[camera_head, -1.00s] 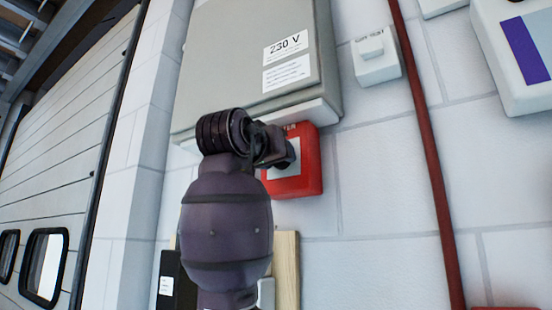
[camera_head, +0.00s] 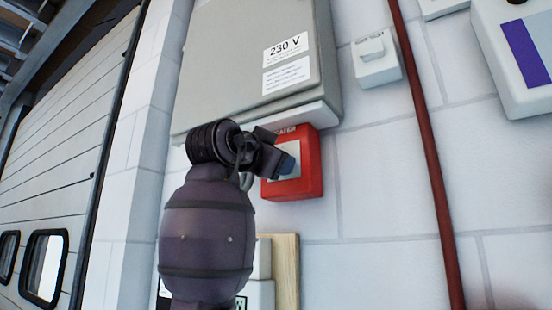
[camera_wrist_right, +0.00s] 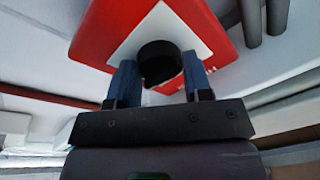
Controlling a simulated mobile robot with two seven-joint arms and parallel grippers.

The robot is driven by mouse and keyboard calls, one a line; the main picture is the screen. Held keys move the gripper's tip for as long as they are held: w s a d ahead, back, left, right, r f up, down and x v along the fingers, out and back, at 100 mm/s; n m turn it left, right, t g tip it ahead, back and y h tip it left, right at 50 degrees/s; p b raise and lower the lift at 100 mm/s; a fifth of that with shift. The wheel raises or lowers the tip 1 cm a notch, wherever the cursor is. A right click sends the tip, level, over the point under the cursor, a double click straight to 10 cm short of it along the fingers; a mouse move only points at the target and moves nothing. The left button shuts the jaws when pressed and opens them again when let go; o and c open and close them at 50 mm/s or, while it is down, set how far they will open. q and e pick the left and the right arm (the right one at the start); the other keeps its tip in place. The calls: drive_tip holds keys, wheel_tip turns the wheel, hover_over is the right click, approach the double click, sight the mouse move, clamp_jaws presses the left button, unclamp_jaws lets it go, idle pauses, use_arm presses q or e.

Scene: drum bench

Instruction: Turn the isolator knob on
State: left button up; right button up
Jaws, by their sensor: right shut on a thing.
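The isolator is a red box (camera_head: 311,172) with a white diamond-shaped plate, mounted on the wall below the grey cabinet. Its round black knob (camera_wrist_right: 157,60) shows at the middle of the plate in the right wrist view. My right gripper (camera_head: 285,163) reaches the front of the box from the left. In the right wrist view my right gripper (camera_wrist_right: 160,74) has its two blue fingers shut on the knob, one on each side. In the head view the gripper hides the knob. My left gripper is in neither view.
A grey cabinet (camera_head: 235,55) marked 230 V hangs just above the box. A small white switch (camera_head: 376,62) and a red vertical pipe (camera_head: 420,120) are to the right. A wooden board (camera_head: 286,270) is below. The wall between box and pipe is bare.

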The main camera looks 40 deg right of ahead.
idle(0.3)
drive_tip(key=o, duration=0.9)
drive_tip(key=b+v, duration=0.2)
drive_tip(key=v, duration=0.8)
drive_tip(key=shift+s+a, duration=0.15)
drive_tip(key=shift+a, duration=0.2)
